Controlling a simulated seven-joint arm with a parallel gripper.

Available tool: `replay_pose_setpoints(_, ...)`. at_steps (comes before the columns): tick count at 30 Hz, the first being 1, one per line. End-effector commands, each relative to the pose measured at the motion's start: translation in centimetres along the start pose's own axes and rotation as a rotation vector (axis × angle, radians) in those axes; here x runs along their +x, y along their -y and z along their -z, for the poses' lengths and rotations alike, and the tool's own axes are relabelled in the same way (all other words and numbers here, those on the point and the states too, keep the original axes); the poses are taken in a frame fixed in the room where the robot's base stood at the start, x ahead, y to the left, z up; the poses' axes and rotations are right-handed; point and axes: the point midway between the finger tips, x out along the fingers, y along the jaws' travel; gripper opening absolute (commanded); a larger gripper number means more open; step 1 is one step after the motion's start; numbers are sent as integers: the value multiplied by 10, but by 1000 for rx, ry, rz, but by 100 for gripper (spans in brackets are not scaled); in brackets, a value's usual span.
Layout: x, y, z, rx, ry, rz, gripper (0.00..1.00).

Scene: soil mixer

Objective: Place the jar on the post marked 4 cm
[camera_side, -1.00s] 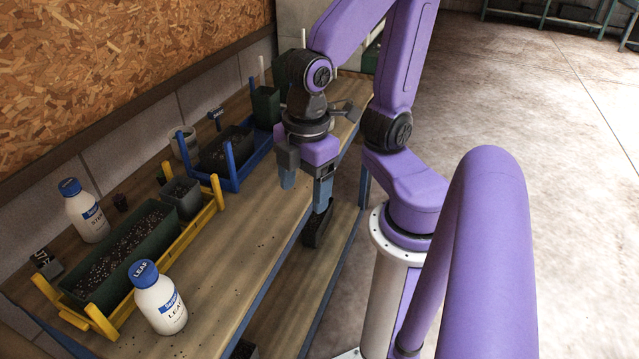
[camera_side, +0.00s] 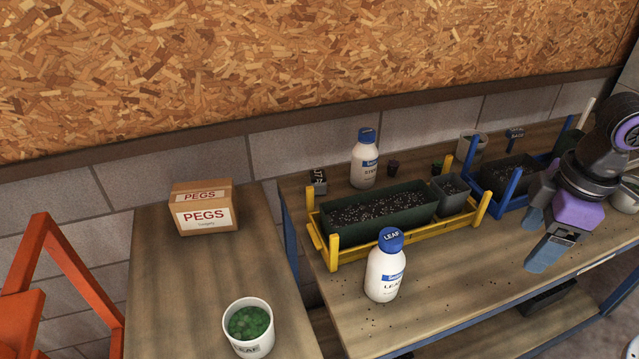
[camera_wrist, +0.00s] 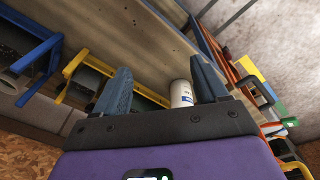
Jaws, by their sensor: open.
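A white bottle with a blue cap marked LEAF (camera_side: 386,268) stands upright at the bench front. A similar bottle (camera_side: 364,160) stands behind the yellow rack (camera_side: 340,258). An open white tub marked LEAF (camera_side: 247,335), holding green pieces, stands on the left table. I cannot tell which is the task's jar. Yellow posts rise from the rack, and no 4 cm mark is legible. My gripper (camera_side: 541,238) is open and empty over the bench's right part, apart from the bottles. In the wrist view, a white bottle (camera_wrist: 182,93) shows beyond my open fingers (camera_wrist: 158,72).
The yellow rack holds a long planter (camera_side: 385,228) and a small pot (camera_side: 449,205), both with dark soil. A blue rack (camera_side: 512,206) stands beside it, near my gripper. A PEGS box (camera_side: 204,208) sits on the left table, whose middle is clear. A gap separates the tables.

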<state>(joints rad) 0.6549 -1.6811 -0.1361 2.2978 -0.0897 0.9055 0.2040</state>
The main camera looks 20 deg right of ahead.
Motion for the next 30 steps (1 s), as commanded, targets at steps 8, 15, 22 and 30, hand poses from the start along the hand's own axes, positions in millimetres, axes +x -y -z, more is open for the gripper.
replay_pose_setpoints(8, 2, -25, 117, 259, -68, -81, 73)
replay_pose_setpoints(15, 10, -48, 207, 485, -138, -143, 73)
replay_pose_setpoints(22, 23, -71, 282, 700, -217, -197, 73)
replay_pose_setpoints(30, 41, -98, 348, 932, -312, -249, 73)
